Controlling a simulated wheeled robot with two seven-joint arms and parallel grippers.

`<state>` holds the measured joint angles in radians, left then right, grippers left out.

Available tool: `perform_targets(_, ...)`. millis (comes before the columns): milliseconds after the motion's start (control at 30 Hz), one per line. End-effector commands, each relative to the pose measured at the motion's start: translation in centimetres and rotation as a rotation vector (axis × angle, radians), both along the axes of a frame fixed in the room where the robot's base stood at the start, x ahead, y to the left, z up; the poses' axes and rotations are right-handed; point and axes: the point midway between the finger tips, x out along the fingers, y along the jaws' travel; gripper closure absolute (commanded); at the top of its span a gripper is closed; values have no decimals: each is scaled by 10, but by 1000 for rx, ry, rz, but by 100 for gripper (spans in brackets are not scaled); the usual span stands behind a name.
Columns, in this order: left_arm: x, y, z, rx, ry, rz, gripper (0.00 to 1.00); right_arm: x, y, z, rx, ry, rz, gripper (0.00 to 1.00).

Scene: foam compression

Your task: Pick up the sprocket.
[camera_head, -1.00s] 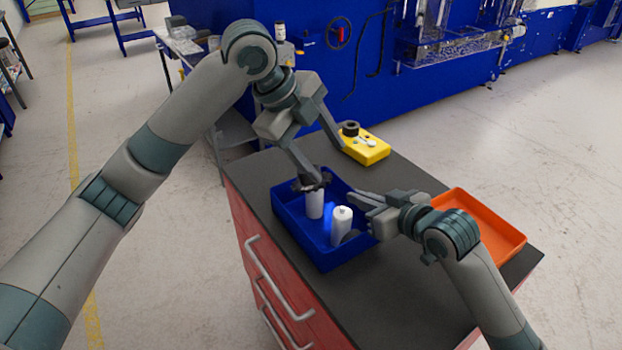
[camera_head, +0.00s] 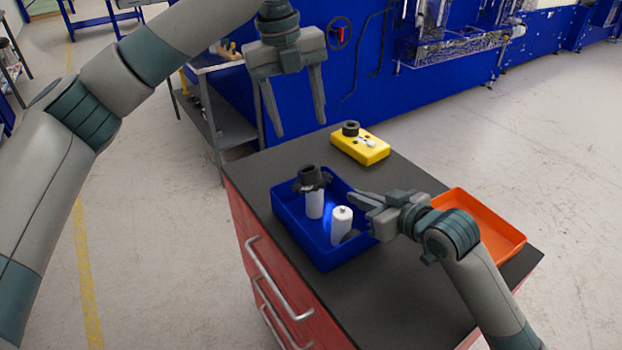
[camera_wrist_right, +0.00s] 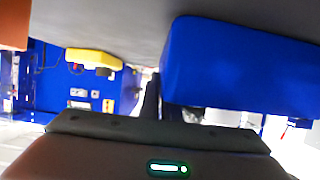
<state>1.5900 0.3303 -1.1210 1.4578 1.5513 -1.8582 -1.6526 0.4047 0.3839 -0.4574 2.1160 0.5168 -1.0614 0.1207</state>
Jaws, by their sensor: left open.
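The dark toothed sprocket (camera_head: 311,187) sits on top of a white cylinder (camera_head: 314,206) in the blue bin (camera_head: 328,259). A dark round hub rises from its middle. My left gripper (camera_head: 299,130) is open and empty, with its fingers pointing down above and behind the bin, apart from the sprocket. My right gripper (camera_head: 358,199) is by the bin's right side, its fingers pointing left over the rim; I cannot tell whether it is open or shut. The right wrist view shows the blue bin (camera_wrist_right: 235,65) close by, but not the sprocket.
A second white cylinder (camera_head: 341,224) stands in the bin. A yellow box (camera_head: 361,149) with a black ring and small parts on it is at the table's back. An orange tray (camera_head: 513,243) lies to the right. The dark tabletop (camera_head: 372,300) is bare in front.

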Motion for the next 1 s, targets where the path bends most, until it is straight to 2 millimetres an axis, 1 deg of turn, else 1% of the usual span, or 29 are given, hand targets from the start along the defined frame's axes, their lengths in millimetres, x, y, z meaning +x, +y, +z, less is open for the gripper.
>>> perform_targets(133,0,0,-3,0,0,0,44,0,0,1,1,-2,-1,100)
perform_targets(267,1,-2,-13,-1,0,0,44,0,0,1,1,-2,-1,100)
perform_targets(500,2,-7,-47,1,1,1,44,0,0,1,1,-2,-1,100)
perform_targets(633,3,-9,-61,0,0,1,44,0,0,1,1,-2,-1,100)
perform_targets(767,4,-11,-67,-2,-1,1,44,0,0,1,1,-2,-1,100)
perform_targets(1000,4,-11,-67,-2,-1,1,44,0,0,1,1,-2,-1,100)
